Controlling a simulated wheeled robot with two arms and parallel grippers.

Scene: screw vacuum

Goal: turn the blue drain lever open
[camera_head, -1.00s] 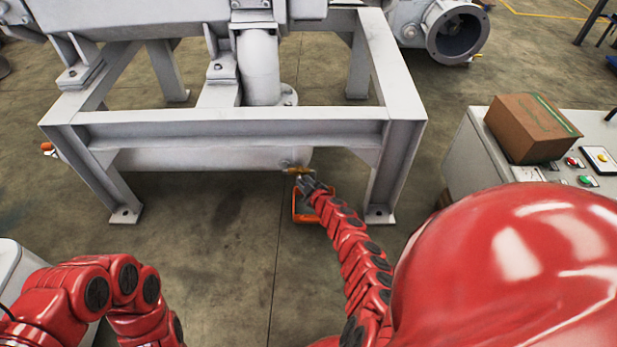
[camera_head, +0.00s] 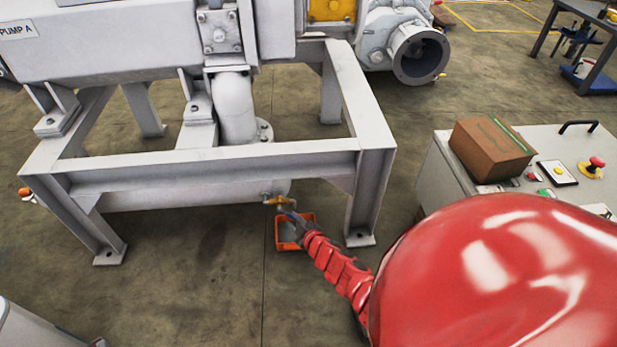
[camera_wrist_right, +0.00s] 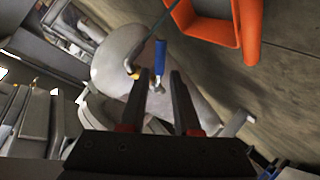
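The blue drain lever (camera_wrist_right: 160,56) shows in the right wrist view, standing up in the picture just beyond the fingertips and in line with the gap between them. It is too small to make out surely in the head view. The brass drain valve (camera_head: 276,200) sits at the right end of the white tank (camera_head: 185,195) under the frame. My right gripper (camera_wrist_right: 160,78) is open, its dark fingers on either side of the gap, with nothing visibly gripped. In the head view the gripper (camera_head: 289,215) is small and close to the valve. My left gripper is out of view.
An orange tray (camera_head: 279,235) sits on the floor under the valve; its wall shows in the wrist view (camera_wrist_right: 250,35). The frame's right leg (camera_head: 367,198) stands beside my right arm. A control cabinet (camera_head: 433,172) with a cardboard box (camera_head: 490,148) is at right.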

